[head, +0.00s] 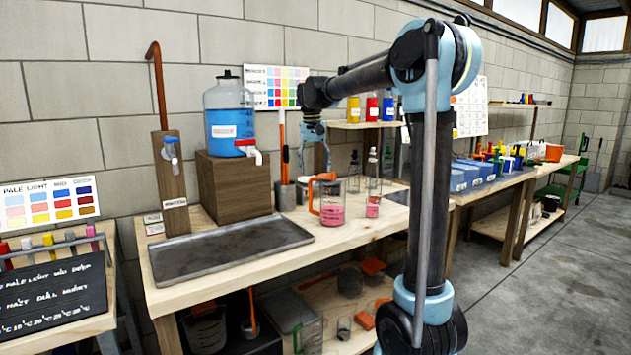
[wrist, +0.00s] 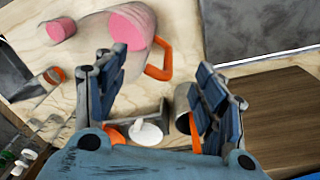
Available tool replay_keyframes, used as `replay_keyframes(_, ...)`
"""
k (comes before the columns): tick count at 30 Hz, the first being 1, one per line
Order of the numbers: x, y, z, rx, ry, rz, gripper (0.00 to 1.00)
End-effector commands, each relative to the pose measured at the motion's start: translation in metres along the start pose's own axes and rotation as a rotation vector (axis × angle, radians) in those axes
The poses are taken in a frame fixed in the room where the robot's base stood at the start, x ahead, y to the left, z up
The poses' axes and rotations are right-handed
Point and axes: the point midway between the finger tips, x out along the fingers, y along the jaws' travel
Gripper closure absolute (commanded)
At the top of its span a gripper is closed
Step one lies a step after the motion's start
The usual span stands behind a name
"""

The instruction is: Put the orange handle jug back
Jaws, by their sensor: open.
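The orange handle jug (head: 331,213) stands upright on the wooden bench. It is clear, with pink liquid in the bottom and an orange handle on its left side. In the wrist view the jug (wrist: 133,27) shows at the top, with its orange handle (wrist: 160,62) near the space between my fingers. My gripper (head: 316,165) is above and slightly left of the jug, pointing down. In the wrist view my gripper (wrist: 158,80) is open, with nothing held between its fingers. Whether a finger touches the handle cannot be told.
A clear vessel with pink liquid (head: 373,208) stands just right of the jug. A metal can (head: 287,198) and a wooden block (head: 233,188) bearing a blue water dispenser (head: 229,120) stand left. A grey tray (head: 232,247) lies at the front left. The bench front is clear.

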Motion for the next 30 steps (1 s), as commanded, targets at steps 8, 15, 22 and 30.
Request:
replay_keyframes(8, -0.041, 0.0, 0.0, 0.0, 0.0, 0.0, 0.36)
replay_keyframes(15, -0.051, 0.0, 0.0, 0.0, 0.0, 0.0, 0.36)
replay_keyframes(22, -0.046, 0.015, 0.017, 0.005, 0.004, -0.003, 0.36)
replay_keyframes(30, -0.018, 0.071, 0.089, 0.024, 0.026, -0.016, 0.36)
